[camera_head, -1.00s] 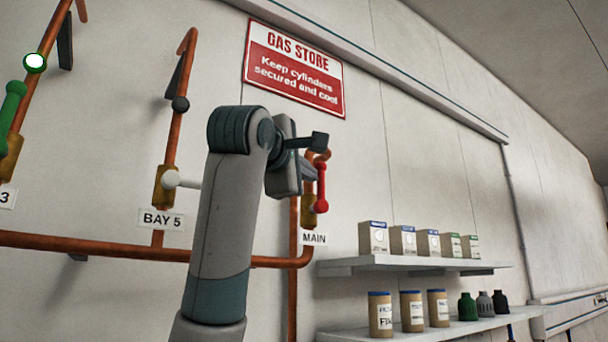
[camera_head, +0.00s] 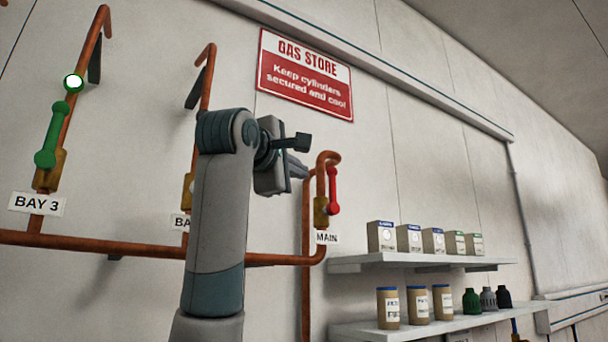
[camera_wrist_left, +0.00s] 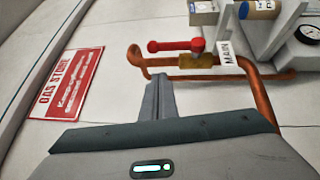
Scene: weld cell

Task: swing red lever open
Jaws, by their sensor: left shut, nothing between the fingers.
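The red lever (camera_head: 333,191) is on the brass valve (camera_head: 320,211) above the MAIN label (camera_head: 327,238). In the left wrist view the lever (camera_wrist_left: 176,46) runs beside the pipe, fully visible. My left gripper (camera_head: 304,170) is shut and empty, just left of the lever and apart from it in the head view. Its closed fingers also show in the left wrist view (camera_wrist_left: 158,84), below the lever in the picture. My right gripper is not in view.
A green lever (camera_head: 53,135) is on the BAY 3 pipe at left. My left arm covers much of the BAY 5 valve. Shelves (camera_head: 420,261) with boxes and jars stand right of the MAIN pipe. A GAS STORE sign (camera_head: 304,75) hangs above.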

